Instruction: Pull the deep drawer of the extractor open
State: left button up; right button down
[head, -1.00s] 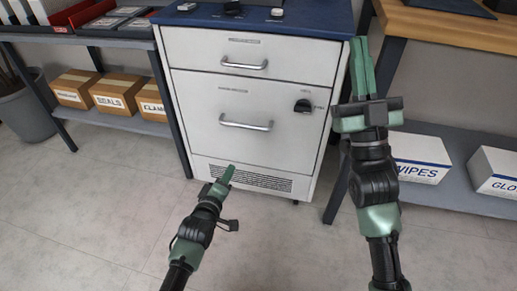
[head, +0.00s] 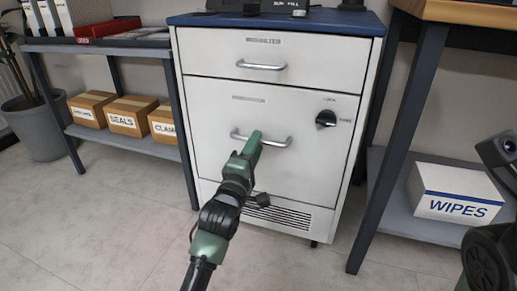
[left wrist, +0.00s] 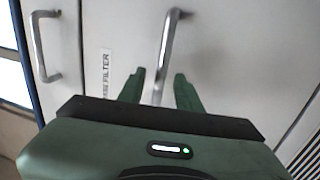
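The extractor (head: 340,195) is a white cabinet with a blue top. Its deep drawer (head: 225,165) is the tall lower front, flush with the body. The deep drawer's silver bar handle (head: 279,143) also shows in the left wrist view (left wrist: 168,40). My left gripper (head: 256,138) is at this handle in the head view and covers part of it. In the left wrist view its two fingers (left wrist: 160,88) are spread, with the bar running between them and a gap on each side. My right gripper is out of view; only dark parts of my right arm show at the right edge.
A shallow drawer (head: 215,58) with its own handle (head: 262,67) is shut above. A black knob (head: 326,118) sits right of the deep drawer's handle. Shelves with boxes (head: 128,115) and a WIPES box (head: 455,193) flank the cabinet. The floor in front is clear.

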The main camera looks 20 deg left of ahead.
pick_arm(q)
jog(key=shift+w+r+b, duration=0.2)
jog(key=shift+w+b, duration=0.1)
jog(key=shift+w, duration=0.65)
jog(key=shift+c, duration=0.2)
grip_shut()
dwell(0.6)
